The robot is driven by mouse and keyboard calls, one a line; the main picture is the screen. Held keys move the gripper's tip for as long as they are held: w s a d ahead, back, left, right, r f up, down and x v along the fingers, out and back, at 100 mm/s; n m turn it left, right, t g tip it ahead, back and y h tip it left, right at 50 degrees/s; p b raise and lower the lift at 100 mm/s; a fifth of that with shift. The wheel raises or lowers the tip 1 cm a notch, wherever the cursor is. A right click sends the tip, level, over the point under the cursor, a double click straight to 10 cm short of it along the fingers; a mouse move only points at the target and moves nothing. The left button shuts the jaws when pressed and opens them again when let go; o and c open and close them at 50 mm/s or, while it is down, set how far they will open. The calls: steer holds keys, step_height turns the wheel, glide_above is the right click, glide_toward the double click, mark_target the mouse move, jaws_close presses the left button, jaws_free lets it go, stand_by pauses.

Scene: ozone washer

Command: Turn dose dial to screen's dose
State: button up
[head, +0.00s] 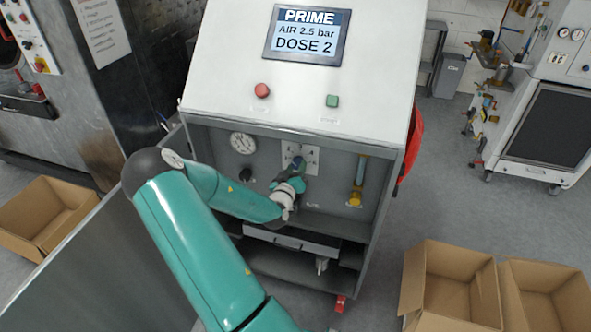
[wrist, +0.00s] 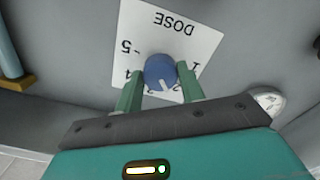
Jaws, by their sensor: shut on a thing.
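The dose dial (wrist: 159,69) is a blue round knob with a white pointer line, on a white plate marked DOSE (wrist: 180,30). The plate appears upside down in the wrist view. The pointer line aims toward the picture's bottom, slightly right, near the partly hidden 2 and 3 marks. My gripper (wrist: 157,76) is shut on the dial, with one green finger on each side. In the head view my gripper (head: 292,183) reaches the plate (head: 312,157) inside the cabinet's recess. The screen (head: 306,36) reads PRIME, AIR 2.5 bar, DOSE 2.
A round gauge (head: 243,143) and a black knob (head: 245,174) sit left of the dial. A yellow-ended tube (head: 357,180) stands to its right. Red (head: 262,90) and green (head: 332,100) buttons are above. A drawer (head: 290,243) lies below. Cardboard boxes (head: 450,285) stand on the floor.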

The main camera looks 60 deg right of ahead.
steer(key=shift+n, duration=0.7)
steer(key=o, duration=1)
steer(key=shift+a, duration=0.1)
steer(key=a, duration=0.4)
steer(key=s+a, duration=0.1)
steer(key=a, duration=0.4)
steer(key=s+a, duration=0.1)
steer(key=a, duration=0.3)
steer(key=shift+s+a, duration=0.1)
steer(key=shift+a, duration=0.15)
